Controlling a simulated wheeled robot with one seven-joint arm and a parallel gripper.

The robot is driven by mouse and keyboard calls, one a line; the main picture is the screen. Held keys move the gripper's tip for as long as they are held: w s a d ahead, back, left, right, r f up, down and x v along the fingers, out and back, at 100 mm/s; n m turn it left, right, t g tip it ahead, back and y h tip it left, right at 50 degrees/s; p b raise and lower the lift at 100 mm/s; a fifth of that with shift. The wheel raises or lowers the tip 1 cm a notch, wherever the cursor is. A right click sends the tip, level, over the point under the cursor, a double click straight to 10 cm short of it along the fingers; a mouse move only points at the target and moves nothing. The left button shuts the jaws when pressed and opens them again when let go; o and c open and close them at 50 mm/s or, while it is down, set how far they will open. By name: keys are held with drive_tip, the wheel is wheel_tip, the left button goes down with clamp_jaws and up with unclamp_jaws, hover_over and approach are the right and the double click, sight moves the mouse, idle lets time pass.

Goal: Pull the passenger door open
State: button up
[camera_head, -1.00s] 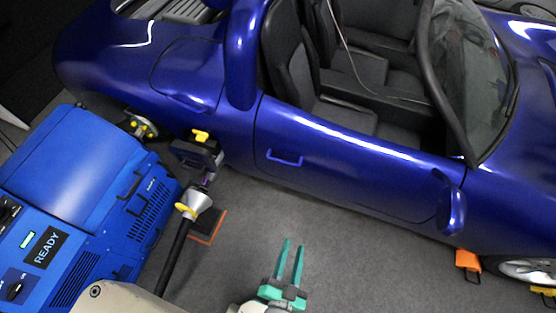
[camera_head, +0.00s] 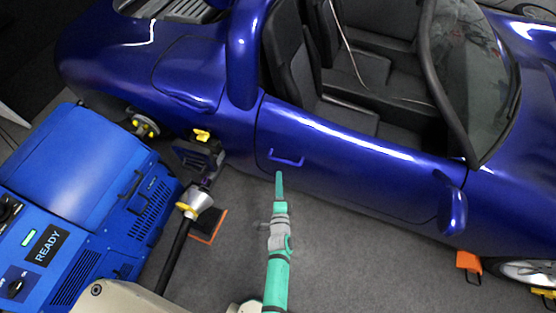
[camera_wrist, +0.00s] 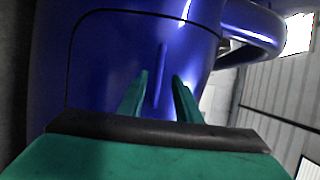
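The passenger door (camera_head: 350,165) is the blue side panel of the car, and its seams look closed. Its handle (camera_head: 287,158) is a blue bar near the door's rear edge. My gripper (camera_head: 279,174) is just below the handle in the head view, its fingers seen edge-on. In the wrist view the gripper (camera_wrist: 160,78) shows two green fingers apart with nothing held. The handle (camera_wrist: 160,62) appears there as an upright bar ahead, in line with the gap between the fingertips. I cannot tell whether any finger touches it. The door skin (camera_wrist: 105,65) fills the view behind it.
A blue dynamometer cabinet (camera_head: 85,160) marked READY stands at left, joined to the rear hub area. A yellow-clamped unit (camera_head: 200,152) and an orange-edged mat (camera_head: 209,226) lie left of my arm. Grey floor right of my arm is clear.

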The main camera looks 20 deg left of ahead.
sight(278, 159)
drive_tip(key=x, duration=1.1)
clamp_jaws()
